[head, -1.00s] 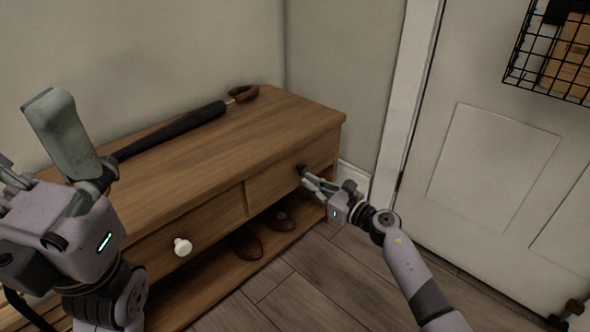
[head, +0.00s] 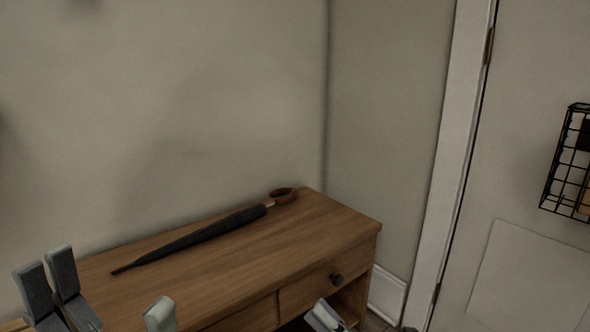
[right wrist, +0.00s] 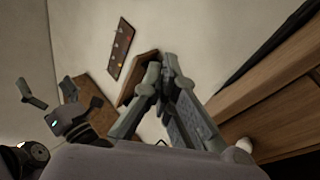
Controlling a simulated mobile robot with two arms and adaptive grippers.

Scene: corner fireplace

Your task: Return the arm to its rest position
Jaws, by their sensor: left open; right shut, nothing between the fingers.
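My left gripper (head: 105,294) is at the lower left of the head view, in front of the wooden console, with its fingers spread and nothing between them. It also shows at the left of the right wrist view (right wrist: 52,104). My right gripper (head: 325,317) shows only its fingertips at the bottom edge of the head view, below and apart in the picture from the dark drawer knob (head: 336,279). In the right wrist view its fingers (right wrist: 163,88) meet with nothing held. Most of both arms is out of the head view.
The wooden console (head: 318,232) stands against the wall with a folded dark umbrella (head: 205,237) on top. A white door (head: 530,270) with a black wire basket (head: 568,180) is at the right.

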